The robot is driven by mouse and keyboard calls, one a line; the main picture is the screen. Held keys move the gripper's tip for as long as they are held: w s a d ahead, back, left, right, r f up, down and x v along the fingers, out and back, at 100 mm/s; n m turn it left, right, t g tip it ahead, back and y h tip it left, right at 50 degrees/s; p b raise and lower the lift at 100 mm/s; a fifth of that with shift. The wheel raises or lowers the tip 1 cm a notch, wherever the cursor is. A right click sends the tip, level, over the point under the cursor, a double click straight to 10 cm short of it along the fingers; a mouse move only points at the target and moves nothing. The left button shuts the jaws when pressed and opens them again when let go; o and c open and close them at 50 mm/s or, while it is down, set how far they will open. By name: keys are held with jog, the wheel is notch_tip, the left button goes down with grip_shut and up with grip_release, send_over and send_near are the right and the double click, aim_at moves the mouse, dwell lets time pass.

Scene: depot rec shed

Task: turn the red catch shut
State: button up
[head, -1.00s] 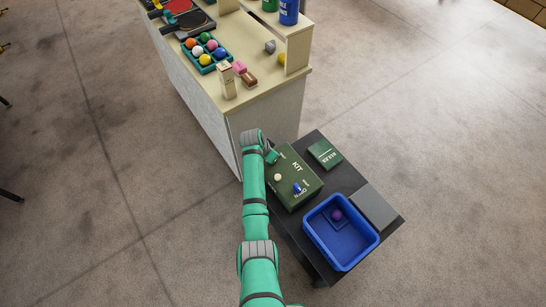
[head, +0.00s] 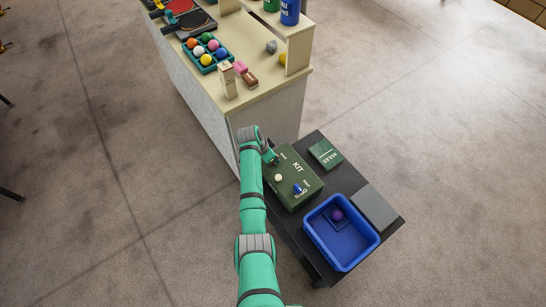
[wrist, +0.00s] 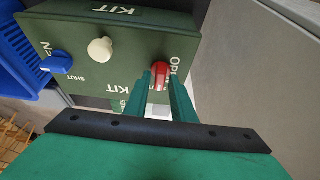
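The green KIT box (head: 300,171) lies on the low dark table, and the wrist view shows its face (wrist: 120,58) close up. In the wrist view the red catch (wrist: 161,72) sits on this face beside the word OPEN. The two green fingers of my gripper (wrist: 161,80) reach up to the catch, one on each side of it. The gap between them is about as wide as the catch; I cannot tell whether they press on it. In the head view the red catch is hidden behind my gripper (head: 271,155).
The box also carries a cream knob (wrist: 100,49) and a blue catch (wrist: 57,64) near the word SHUT. A blue bin (head: 341,232) with a purple ball, a grey slab (head: 376,208) and a green RULES box (head: 325,154) share the table. A taller counter (head: 262,92) stands close behind.

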jog(key=shift+o, duration=0.3)
jog(key=v, duration=1)
jog(key=shift+r, duration=0.4)
jog(key=shift+s+a, duration=0.1)
